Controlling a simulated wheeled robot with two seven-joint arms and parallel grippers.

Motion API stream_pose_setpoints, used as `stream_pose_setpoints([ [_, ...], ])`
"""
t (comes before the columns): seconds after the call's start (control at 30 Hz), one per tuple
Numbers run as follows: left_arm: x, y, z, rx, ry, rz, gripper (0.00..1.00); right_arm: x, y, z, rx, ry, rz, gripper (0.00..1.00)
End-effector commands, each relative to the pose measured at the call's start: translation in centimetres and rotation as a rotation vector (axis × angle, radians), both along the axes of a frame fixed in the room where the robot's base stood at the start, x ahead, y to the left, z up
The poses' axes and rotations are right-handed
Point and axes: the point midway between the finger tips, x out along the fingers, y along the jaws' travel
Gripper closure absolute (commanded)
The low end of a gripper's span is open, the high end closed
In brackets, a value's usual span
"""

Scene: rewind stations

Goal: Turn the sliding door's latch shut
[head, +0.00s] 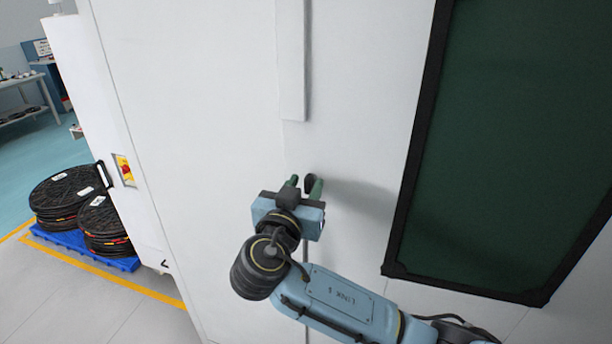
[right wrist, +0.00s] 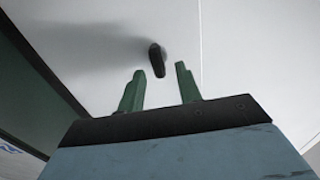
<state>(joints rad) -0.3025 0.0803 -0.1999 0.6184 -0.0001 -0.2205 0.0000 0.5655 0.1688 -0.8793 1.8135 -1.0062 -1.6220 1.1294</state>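The latch is a small black knob (head: 309,183) on the white sliding door (head: 350,130), beside the vertical seam. It also shows in the right wrist view as a dark elongated handle (right wrist: 157,60), slightly tilted from upright. My right gripper (head: 304,184) is in front of the latch with its two green fingers apart. The latch appears just beyond the tips; contact cannot be seen. My left gripper is not in view.
A dark green window (head: 500,140) in a black frame is on the right of the door. A white vertical strip (head: 291,60) runs above the latch. Stacked black reels (head: 68,195) stand on a blue pallet (head: 75,242) at the left, beyond the cabinet's edge.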

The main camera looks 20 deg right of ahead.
Motion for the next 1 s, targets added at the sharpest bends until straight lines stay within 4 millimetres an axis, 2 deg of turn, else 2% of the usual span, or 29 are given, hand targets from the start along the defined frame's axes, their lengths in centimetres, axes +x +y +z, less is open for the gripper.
stream_pose_setpoints([
  [0.13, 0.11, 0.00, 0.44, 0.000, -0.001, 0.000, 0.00, 0.93, -0.68, 0.06, -0.001, 0.001, -0.001, 0.65],
  [0.43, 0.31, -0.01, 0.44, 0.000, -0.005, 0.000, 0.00, 1.14, -0.80, -0.05, 0.001, 0.000, 0.000, 0.65],
  [0.47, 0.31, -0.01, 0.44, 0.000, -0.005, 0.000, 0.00, 1.13, -0.80, -0.05, 0.001, 0.000, 0.000, 0.67],
  [0.7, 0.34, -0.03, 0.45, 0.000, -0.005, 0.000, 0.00, 1.12, -0.78, -0.04, 0.001, 0.000, 0.000, 0.98],
  [1.0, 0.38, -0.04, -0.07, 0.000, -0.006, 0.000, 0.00, 1.13, -0.69, -0.18, -0.022, 0.018, 0.001, 1.00],
])
